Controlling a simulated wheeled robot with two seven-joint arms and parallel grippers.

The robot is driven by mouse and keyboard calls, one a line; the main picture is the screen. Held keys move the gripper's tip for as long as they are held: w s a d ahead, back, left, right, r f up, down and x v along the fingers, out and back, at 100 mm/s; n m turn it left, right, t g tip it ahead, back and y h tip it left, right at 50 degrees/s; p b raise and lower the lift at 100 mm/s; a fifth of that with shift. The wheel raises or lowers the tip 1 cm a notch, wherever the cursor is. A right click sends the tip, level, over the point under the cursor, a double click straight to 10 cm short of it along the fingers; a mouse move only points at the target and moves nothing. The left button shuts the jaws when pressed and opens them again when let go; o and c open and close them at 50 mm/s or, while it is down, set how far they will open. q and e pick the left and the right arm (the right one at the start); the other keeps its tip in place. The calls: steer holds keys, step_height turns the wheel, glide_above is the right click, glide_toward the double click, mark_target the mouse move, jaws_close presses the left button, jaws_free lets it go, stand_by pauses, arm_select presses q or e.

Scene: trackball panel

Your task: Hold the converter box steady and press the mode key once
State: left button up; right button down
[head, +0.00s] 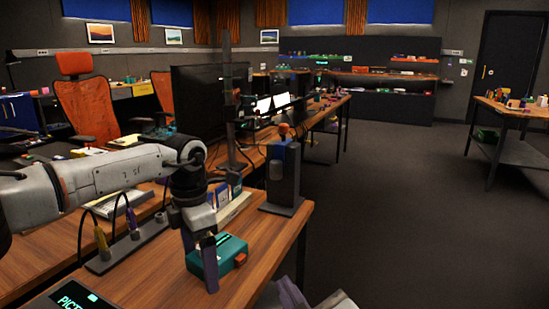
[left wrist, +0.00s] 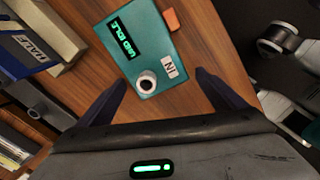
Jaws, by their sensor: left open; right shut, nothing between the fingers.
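The teal converter box (head: 229,247) lies on the wooden desk near its right edge. In the left wrist view the box (left wrist: 120,62) shows a dark display (left wrist: 124,39) with green letters ending in "IDLE", a white round part with a dark centre (left wrist: 146,82), a small white key with dark marks (left wrist: 169,67) and an orange block (left wrist: 171,20) at its side. My left gripper (head: 199,266) is open, its fingers (left wrist: 162,95) on either side of the box's near end; contact is not clear. My right gripper (head: 290,294) is shut and empty, low beyond the desk's right edge.
A dark upright stand (head: 284,176) stands behind the box. A grey strip with cables (head: 125,250) and a dark panel with green letters (head: 72,298) lie to the left. Books (head: 232,207) lie behind the box.

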arm_select(q)
step_height(320, 180, up, 12)
stand_by(0.4)
steer(key=shift+o, duration=1.3)
steer(key=shift+f, duration=0.1)
steer(key=shift+r+p, duration=3)
steer(key=shift+p, duration=0.35)
step_height(320, 180, up, 4)
steer(key=p, duration=0.5)
